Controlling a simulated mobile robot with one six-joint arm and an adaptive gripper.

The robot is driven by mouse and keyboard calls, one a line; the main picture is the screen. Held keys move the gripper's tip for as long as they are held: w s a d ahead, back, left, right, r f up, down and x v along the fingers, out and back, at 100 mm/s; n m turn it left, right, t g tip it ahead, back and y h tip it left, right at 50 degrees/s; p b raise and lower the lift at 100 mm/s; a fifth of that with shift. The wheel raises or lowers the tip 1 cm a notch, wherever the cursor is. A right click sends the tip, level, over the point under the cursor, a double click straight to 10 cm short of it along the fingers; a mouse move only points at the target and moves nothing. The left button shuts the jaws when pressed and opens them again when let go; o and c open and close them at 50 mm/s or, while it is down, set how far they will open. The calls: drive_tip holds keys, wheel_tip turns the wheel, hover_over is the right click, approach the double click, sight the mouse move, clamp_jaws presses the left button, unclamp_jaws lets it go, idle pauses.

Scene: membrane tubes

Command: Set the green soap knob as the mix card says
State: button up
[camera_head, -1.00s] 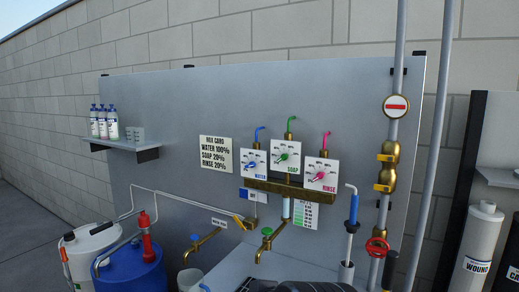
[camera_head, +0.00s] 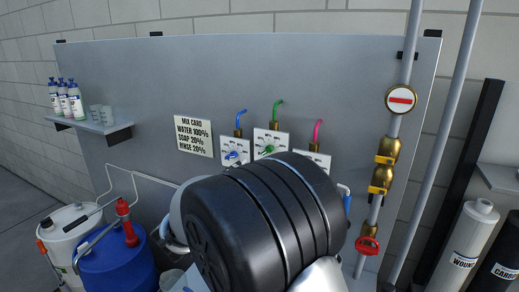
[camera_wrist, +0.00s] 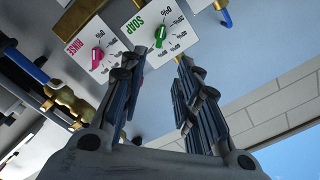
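The green soap knob (camera_head: 267,150) sits on a white dial plate at the board's middle, and shows upside down in the wrist view (camera_wrist: 160,37) beside the word SOAP. Which mark it points at is too small to tell. My gripper (camera_wrist: 161,62) is open and empty in the wrist view. Its fingertips face the board, with the green knob between and just beyond them, apart from both fingers. In the head view my black arm hides the gripper. The mix card (camera_head: 193,136) reads water 100%, soap 20%, rinse 20%.
The blue water knob (camera_head: 232,155) is left of the soap dial. The pink rinse knob (camera_wrist: 98,60) is close by; my arm hides it in the head view. Brass valves (camera_head: 382,180) and a red handwheel (camera_head: 368,246) line the right pipe. A bottle shelf (camera_head: 95,128) is at left.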

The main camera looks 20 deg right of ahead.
sight(267, 151)
drive_tip(key=x, duration=1.6)
drive_tip(key=shift+d, duration=0.1)
drive_tip(key=shift+c, duration=0.4)
clamp_jaws()
